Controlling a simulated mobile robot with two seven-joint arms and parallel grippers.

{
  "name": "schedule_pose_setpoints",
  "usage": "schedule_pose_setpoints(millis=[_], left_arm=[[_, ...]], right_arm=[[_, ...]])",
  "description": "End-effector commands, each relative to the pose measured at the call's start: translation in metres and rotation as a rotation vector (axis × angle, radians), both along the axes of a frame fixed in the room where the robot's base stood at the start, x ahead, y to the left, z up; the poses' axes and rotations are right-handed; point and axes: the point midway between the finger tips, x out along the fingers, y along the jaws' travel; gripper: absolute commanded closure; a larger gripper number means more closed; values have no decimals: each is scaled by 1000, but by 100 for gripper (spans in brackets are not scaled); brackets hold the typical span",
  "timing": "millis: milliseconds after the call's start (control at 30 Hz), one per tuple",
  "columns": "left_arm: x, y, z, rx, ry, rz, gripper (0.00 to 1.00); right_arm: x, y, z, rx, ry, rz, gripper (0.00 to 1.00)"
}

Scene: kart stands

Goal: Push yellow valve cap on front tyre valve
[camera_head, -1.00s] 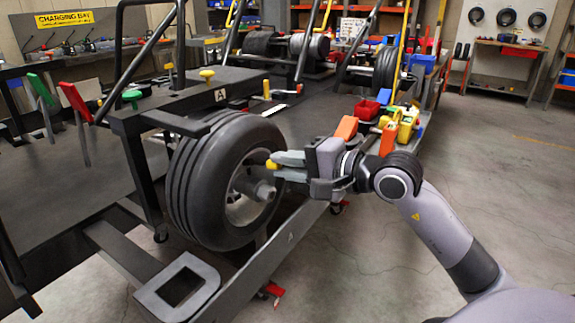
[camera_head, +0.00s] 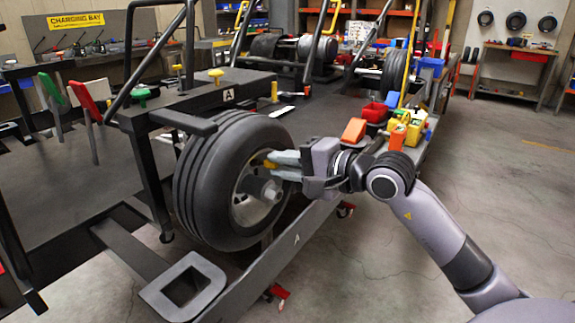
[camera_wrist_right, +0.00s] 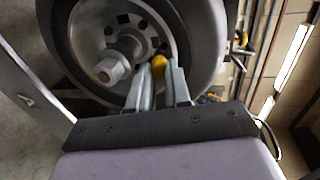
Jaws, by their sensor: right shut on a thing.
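The front tyre (camera_head: 207,185) is a black grooved tyre on a grey rim, mounted on the kart. It also shows in the right wrist view (camera_wrist_right: 205,40). My right gripper (camera_head: 275,161) is at the wheel's outer face, shut on the yellow valve cap (camera_wrist_right: 158,65). The cap sits between the fingertips, close to the rim beside the hub nut (camera_wrist_right: 110,70). The tyre valve is hidden behind the cap and fingers, so I cannot tell whether the cap touches it. My left gripper is not in view.
A black bumper bar (camera_head: 185,122) runs over the tyre, and a dark side rail (camera_head: 300,238) passes below the wheel. The floor at right is clear.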

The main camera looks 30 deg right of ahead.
Motion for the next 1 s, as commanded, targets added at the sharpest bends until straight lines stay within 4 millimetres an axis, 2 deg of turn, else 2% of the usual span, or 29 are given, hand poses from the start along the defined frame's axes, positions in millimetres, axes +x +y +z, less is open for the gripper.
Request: schedule_pose_setpoints(millis=[233, 267, 300, 333, 733, 800, 1000], left_arm=[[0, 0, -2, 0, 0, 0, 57], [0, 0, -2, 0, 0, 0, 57], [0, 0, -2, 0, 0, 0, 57], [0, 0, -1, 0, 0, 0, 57], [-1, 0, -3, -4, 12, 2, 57], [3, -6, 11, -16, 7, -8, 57], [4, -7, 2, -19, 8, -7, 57]], right_arm=[[5, 2, -1, -1, 0, 0, 100], [5, 2, -1, -1, 0, 0, 72], [5, 2, -1, -1, 0, 0, 59], [5, 2, -1, -1, 0, 0, 52], [5, 2, -1, 0, 0, 0, 52], [4, 1, -1, -1, 0, -1, 52], [-27, -12, 3, -4, 1, -1, 52]])
